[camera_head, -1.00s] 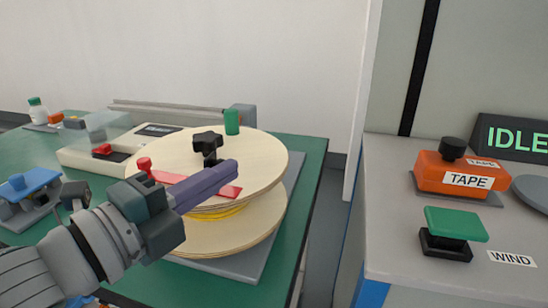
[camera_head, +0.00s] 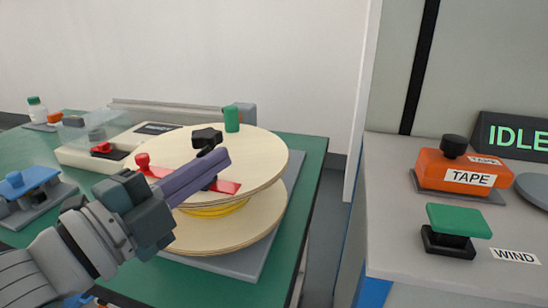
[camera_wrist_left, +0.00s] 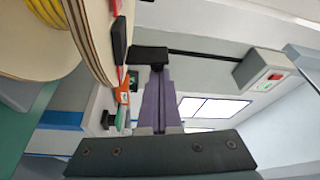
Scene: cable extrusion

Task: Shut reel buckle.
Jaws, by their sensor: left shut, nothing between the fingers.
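The reel (camera_head: 262,165) has two pale wooden flanges with yellow cable (camera_head: 215,211) between them. On its upper flange lies a red bar (camera_head: 229,187) with a red knob (camera_head: 142,160) at its left end. It looks like the buckle; whether it is latched I cannot tell. A black star knob (camera_head: 207,137) stands near the middle. My left gripper (camera_head: 222,157), with purple fingers, is shut and empty; its fingers cross in front of the bar and hide its middle. I cannot tell whether they touch it. The wrist view shows the closed fingers (camera_wrist_left: 158,98) beside the reel's edge (camera_wrist_left: 88,40). My right gripper is not in view.
A green peg (camera_head: 232,119) stands at the flange's back edge. A cream device (camera_head: 85,158) and a blue-topped fixture (camera_head: 30,185) are to the left on the green table. The right-hand bench holds an orange TAPE block (camera_head: 455,175), a green WIND button (camera_head: 458,220) and an IDLE display (camera_head: 512,136).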

